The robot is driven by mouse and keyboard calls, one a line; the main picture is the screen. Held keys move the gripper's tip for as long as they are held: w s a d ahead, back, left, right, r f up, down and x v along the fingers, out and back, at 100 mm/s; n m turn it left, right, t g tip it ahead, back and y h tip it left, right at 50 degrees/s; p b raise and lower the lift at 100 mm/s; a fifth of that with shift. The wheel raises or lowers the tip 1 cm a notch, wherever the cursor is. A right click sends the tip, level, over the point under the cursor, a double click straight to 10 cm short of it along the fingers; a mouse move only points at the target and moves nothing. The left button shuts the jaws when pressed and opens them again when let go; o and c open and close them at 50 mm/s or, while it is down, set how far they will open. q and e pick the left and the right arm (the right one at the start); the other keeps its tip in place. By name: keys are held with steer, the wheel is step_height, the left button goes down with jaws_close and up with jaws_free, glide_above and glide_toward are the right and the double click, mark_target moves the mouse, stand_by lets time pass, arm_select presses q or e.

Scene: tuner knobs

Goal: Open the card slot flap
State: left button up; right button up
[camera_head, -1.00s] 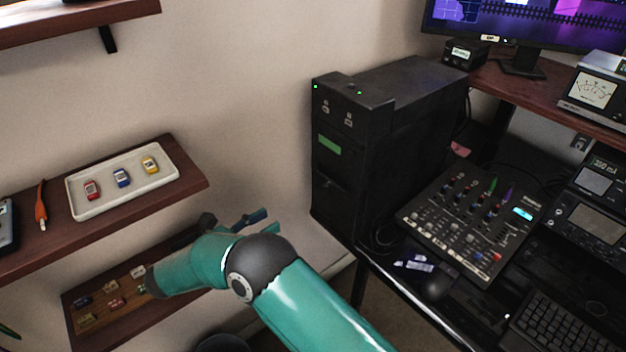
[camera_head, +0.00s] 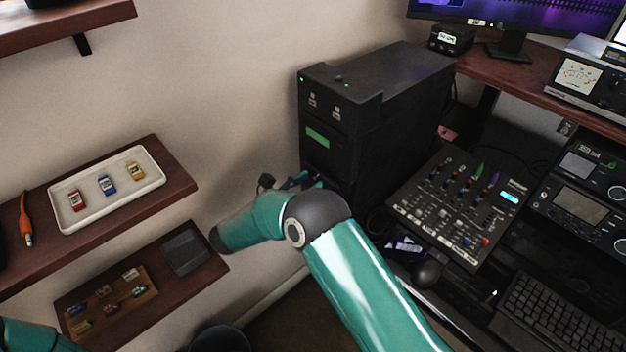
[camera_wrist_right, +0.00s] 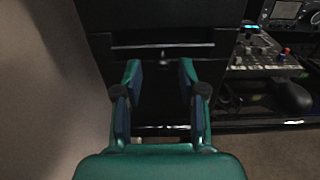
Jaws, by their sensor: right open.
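The black tower (camera_head: 395,110) stands on the desk, with a green label (camera_head: 317,137) on its narrow front. My right gripper (camera_head: 305,182) is in front of the lower part of that front and hides some of it. In the right wrist view the gripper (camera_wrist_right: 160,75) is open and empty, its two fingers pointing at the dark front. Between and just beyond the fingertips is a dark panel, seemingly the card slot flap (camera_wrist_right: 161,85), with a small bright knob (camera_wrist_right: 163,57) near its top. I cannot tell whether a finger touches it. My left gripper is out of view.
The mixer (camera_head: 460,205) and mouse (camera_head: 428,273) lie right of the tower. Left are wall shelves with a white tray (camera_head: 62,190) of small cartridges, and a wooden holder (camera_head: 140,297) beside a grey box (camera_head: 186,252). A bare wall borders the tower's left side.

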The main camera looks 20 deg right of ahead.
steer(key=shift+s+d, duration=0.1)
steer(key=shift+d, duration=0.25)
